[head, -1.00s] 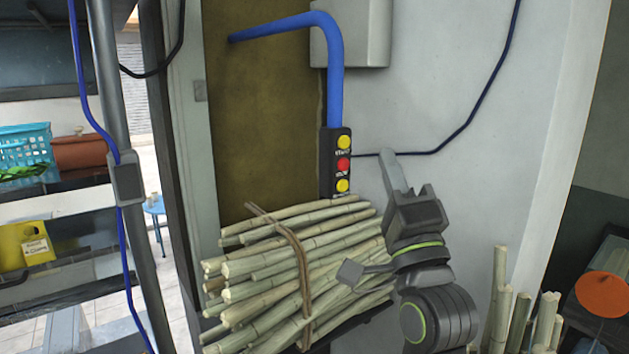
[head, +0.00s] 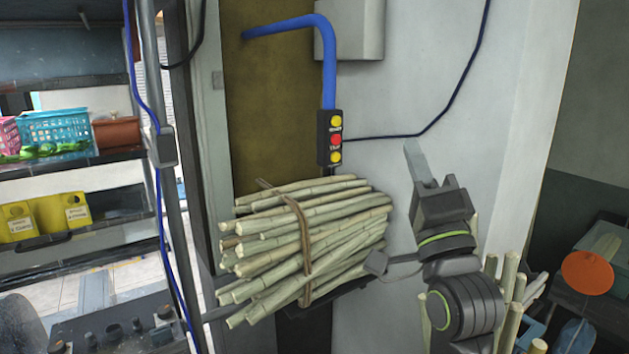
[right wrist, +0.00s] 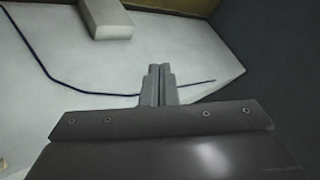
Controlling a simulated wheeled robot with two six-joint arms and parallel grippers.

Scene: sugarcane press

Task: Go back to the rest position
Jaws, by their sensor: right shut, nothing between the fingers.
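My right gripper (head: 417,160) is raised in front of the pale wall, right of the control box, with its fingers pointing up. In the right wrist view its fingers (right wrist: 158,84) are together with nothing between them. It is apart from the control box (head: 335,138), which has two yellow buttons and a red one between them and hangs on a blue pipe. My left gripper does not show in the head view.
A tied bundle of sugarcane (head: 300,240) lies on a support left of my right arm. Loose canes (head: 510,290) stand at the lower right, near an orange disc (head: 587,273). A grey post (head: 185,210) and shelves with a blue basket (head: 55,127) are at left.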

